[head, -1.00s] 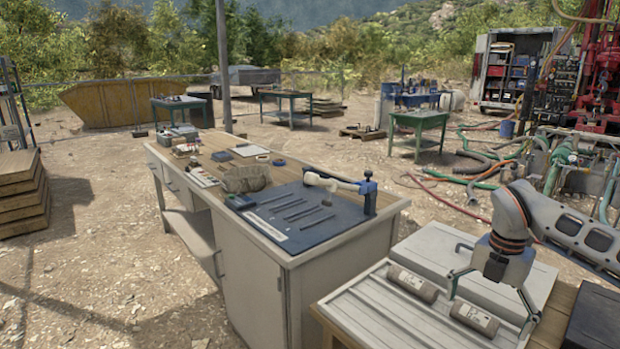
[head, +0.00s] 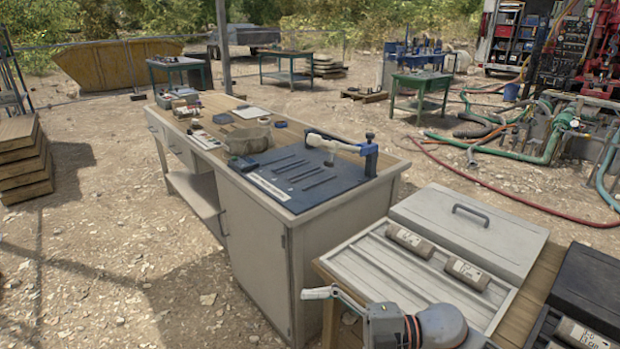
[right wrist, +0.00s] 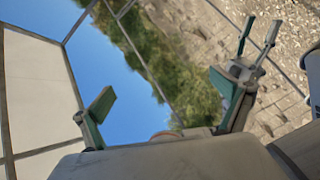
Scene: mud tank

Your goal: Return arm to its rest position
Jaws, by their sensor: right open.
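My right arm reaches into the bottom of the head view, and its gripper (head: 332,294) points left, past the front left corner of the sample tray. In the right wrist view the two green-padded fingers of this gripper (right wrist: 178,68) stand wide apart with nothing between them. Part of the gripper is hidden in the head view. My left gripper is in neither view.
A grey lid with a handle (head: 485,230) lies behind the cylinders. A dark case (head: 590,285) and another labelled cylinder (head: 582,336) are at right. A workbench (head: 255,270) with a blue mat stands left of the tray. Open gravel lies farther left.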

